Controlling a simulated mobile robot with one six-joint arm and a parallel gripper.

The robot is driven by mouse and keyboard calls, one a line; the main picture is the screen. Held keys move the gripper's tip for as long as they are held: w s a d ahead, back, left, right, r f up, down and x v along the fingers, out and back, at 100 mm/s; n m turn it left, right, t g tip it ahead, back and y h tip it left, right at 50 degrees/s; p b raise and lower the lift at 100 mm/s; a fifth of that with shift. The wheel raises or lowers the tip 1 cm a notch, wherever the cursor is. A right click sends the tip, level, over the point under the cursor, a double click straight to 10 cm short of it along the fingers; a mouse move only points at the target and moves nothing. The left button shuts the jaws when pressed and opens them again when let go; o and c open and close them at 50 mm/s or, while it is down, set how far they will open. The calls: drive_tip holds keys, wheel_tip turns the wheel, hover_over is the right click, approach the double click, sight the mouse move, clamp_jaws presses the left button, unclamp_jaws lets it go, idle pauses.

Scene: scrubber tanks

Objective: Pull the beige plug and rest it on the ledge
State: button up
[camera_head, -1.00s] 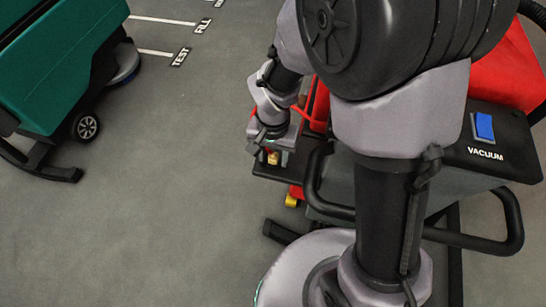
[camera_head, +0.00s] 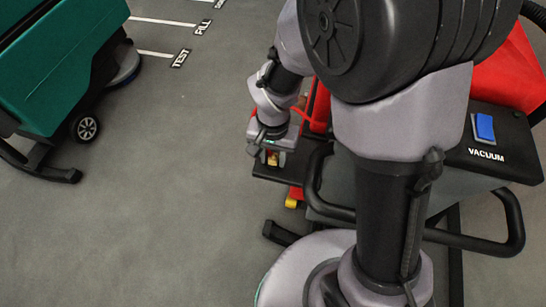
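My gripper (camera_head: 270,158) points down over the left end of the red machine, seen small and partly from behind my arm. A small beige-yellow piece (camera_head: 273,158), which looks like the plug, shows between or just behind the fingers. I cannot tell whether the fingers touch it or whether it is seated. A narrow black ledge (camera_head: 266,173) runs just below the gripper on the machine's left side. The plug's socket is hidden.
The red and black machine (camera_head: 475,165) has a blue VACUUM switch (camera_head: 485,127) and a black tube handle (camera_head: 316,185). A yellow-tipped red part (camera_head: 292,201) sits below the ledge. A green scrubber (camera_head: 62,65) stands at the left. The grey floor (camera_head: 170,200) between is clear.

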sight(273, 157)
clamp_jaws()
idle(1.1)
drive_tip(key=o, duration=1)
unclamp_jaws()
wheel_tip(273, 157, up, 18)
drive_tip(key=p, duration=0.8)
drive_tip(key=shift+f, duration=0.25)
drive_tip(key=shift+s, duration=0.1)
